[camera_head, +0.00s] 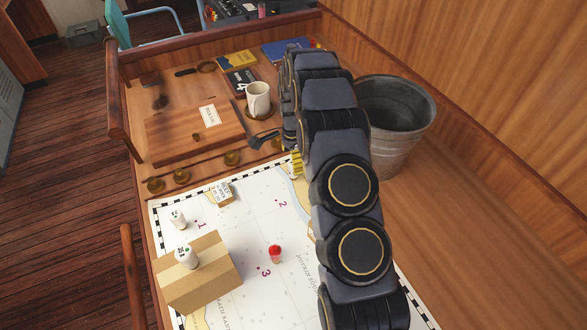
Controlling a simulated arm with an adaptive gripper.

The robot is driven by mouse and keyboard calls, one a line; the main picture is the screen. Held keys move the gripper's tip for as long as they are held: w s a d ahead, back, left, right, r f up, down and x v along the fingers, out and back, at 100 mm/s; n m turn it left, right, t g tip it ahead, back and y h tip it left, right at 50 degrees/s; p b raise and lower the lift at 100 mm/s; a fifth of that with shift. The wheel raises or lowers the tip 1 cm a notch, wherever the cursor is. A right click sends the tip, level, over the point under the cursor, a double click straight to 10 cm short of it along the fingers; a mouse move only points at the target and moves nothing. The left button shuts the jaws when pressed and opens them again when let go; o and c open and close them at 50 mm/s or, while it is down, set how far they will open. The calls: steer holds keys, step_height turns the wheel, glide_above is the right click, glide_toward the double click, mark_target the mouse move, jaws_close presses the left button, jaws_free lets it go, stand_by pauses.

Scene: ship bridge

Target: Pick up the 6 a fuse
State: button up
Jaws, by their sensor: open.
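Small white cylinders with coloured end marks look like fuses. One white cylinder (178,219) stands on the chart near the number 1. Another white cylinder (187,256) stands on top of a cardboard box (198,275). A small red-topped piece (275,254) stands on the chart near the number 3. I cannot read a rating on any of them, so I cannot tell which is the 6 A fuse. My gripper (289,134) is open, pointing down at the chart's far edge, mostly hidden by my arm. A small yellow-and-white object (296,164) shows just below it, partly hidden.
The chart (240,220) covers the near desk. Beyond are a wooden board (180,130), a dark brush (262,140), a white mug (258,98) and books (237,60). A metal bucket (400,120) stands right of my arm.

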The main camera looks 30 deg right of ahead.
steer(key=f, duration=0.5)
steer(key=shift+s+f, duration=0.3)
steer(key=shift+f, duration=0.05)
jaws_close()
